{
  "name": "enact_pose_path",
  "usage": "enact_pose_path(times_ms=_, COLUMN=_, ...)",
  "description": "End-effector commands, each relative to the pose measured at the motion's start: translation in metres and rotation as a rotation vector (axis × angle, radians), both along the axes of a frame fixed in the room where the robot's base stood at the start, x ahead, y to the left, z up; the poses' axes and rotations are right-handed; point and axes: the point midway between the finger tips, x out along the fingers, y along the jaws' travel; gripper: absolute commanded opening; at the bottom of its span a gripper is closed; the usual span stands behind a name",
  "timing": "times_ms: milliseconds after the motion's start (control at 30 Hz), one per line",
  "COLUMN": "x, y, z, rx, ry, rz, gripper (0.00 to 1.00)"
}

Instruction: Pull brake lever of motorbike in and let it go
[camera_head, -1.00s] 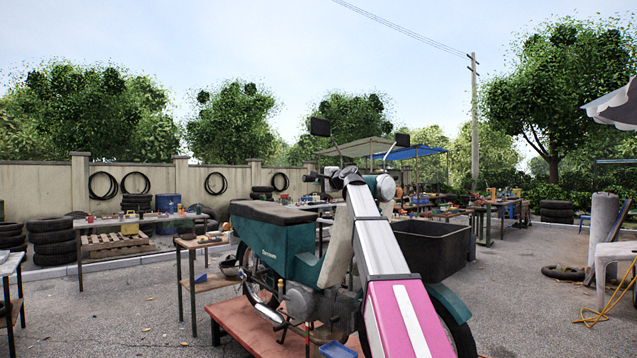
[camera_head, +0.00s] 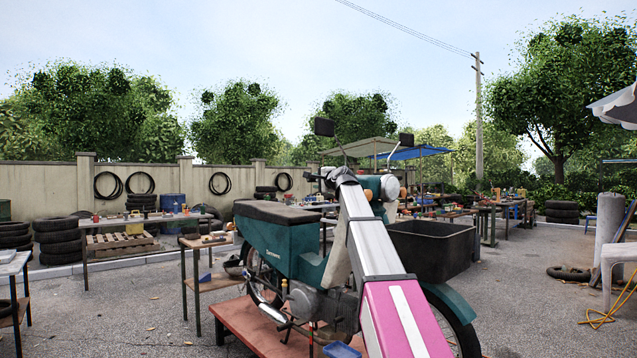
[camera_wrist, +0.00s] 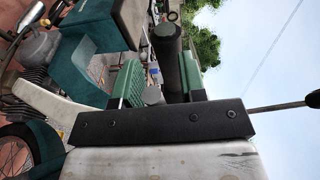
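The motorbike (camera_head: 285,250) stands on a low red-brown platform, with a teal body and black seat. My gripper (camera_head: 345,178) is at its handlebar, small and partly hidden by my arm in the head view. In the wrist view, my gripper (camera_wrist: 160,78) has its two green-padded fingers apart, one on each side of the dark handlebar grip (camera_wrist: 166,45). A small grey rounded end, perhaps the brake lever's tip (camera_wrist: 152,95), shows beside the left finger. Most of the lever is hidden, and I cannot tell whether the fingers press on it.
A dark cargo box (camera_head: 432,250) is to the right of the handlebar. A small work table (camera_head: 205,245) stands left of the motorbike. Mirrors (camera_head: 324,127) rise above the handlebar. Open pavement (camera_head: 535,305) lies to the right.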

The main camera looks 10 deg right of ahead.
Motion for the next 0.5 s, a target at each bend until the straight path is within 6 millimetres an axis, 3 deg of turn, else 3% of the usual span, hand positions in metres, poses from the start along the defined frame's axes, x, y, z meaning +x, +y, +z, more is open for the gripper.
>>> enact_pose_path(times_ms=267, x=-0.003, y=-0.001, z=0.0, rx=0.0, ry=0.0, rz=0.001, gripper=0.38)
enact_pose_path(times_ms=500, x=-0.025, y=-0.011, z=0.0, rx=0.0, ry=-0.001, rz=0.0, gripper=0.38)
